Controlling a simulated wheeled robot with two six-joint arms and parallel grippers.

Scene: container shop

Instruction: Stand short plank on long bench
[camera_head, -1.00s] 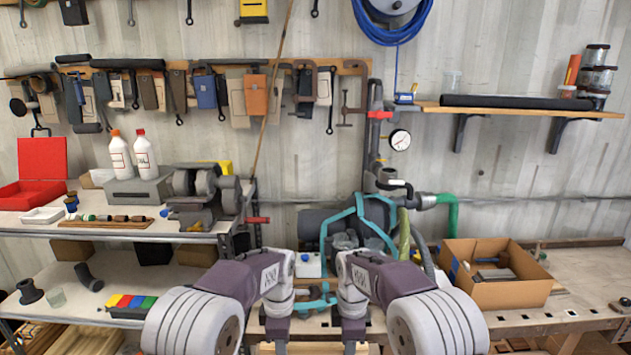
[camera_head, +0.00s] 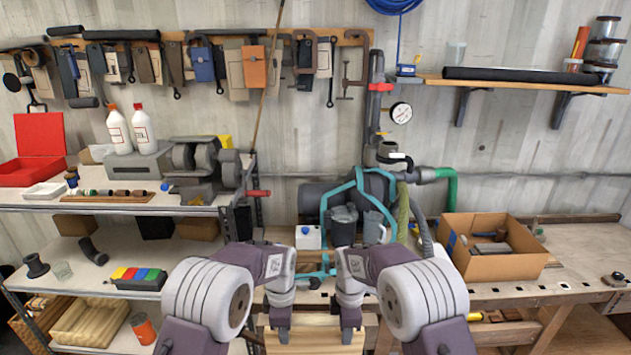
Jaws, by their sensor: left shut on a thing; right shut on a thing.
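A light wooden plank (camera_head: 316,340) shows at the bottom centre, partly cut off by the picture's lower edge. My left gripper (camera_head: 283,334) is shut on its left part. My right gripper (camera_head: 347,334) is shut on its right part. The plank's full length and lower end are out of view. The long wooden bench (camera_head: 585,268) runs along the wall behind and to the right of my grippers. Its middle is partly hidden by my arms.
An open cardboard box (camera_head: 505,268) with loose parts stands on the bench at right. A pump in a teal frame (camera_head: 325,235) and a white box (camera_head: 308,238) stand behind my grippers. Metal shelving (camera_head: 190,211) with bottles and tools fills the left. The bench's right end has bare room.

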